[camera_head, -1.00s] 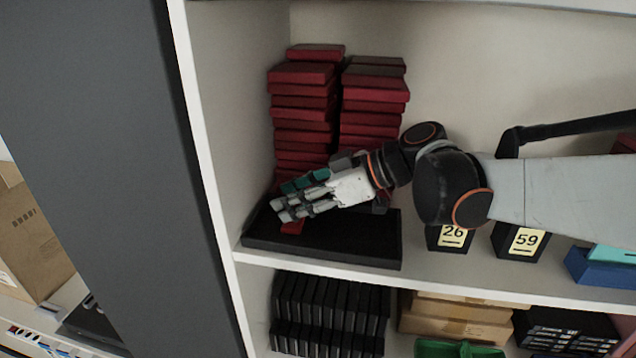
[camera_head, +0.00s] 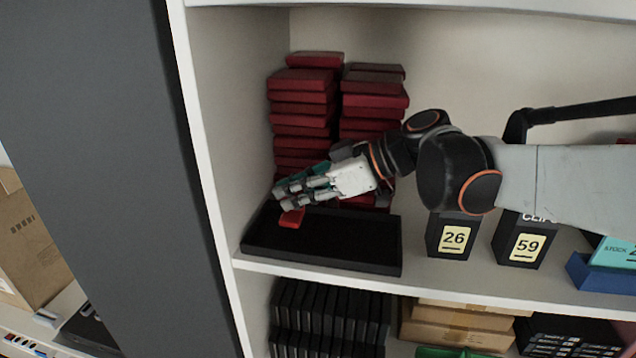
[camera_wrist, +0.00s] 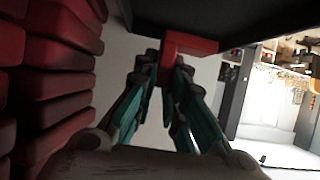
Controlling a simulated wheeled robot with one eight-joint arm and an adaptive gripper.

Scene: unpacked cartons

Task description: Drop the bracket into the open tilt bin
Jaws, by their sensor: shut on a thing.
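A small red bracket (camera_head: 291,218) is at the fingertips of my gripper (camera_head: 281,197), above the left part of a shallow black tray (camera_head: 375,268) on the shelf. In the wrist view, the red bracket (camera_wrist: 187,45) is between the fingertips of my gripper (camera_wrist: 165,68), below the dark band at the top. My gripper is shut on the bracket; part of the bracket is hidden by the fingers. I cannot tell which container is the tilt bin.
Tall stacks of red boxes (camera_head: 303,105) stand behind my gripper. Black boxes labelled 26 (camera_head: 440,245) and 59 (camera_head: 510,260) and a blue bin (camera_head: 590,275) stand to the right. A white upright (camera_head: 205,160) borders the shelf on the left.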

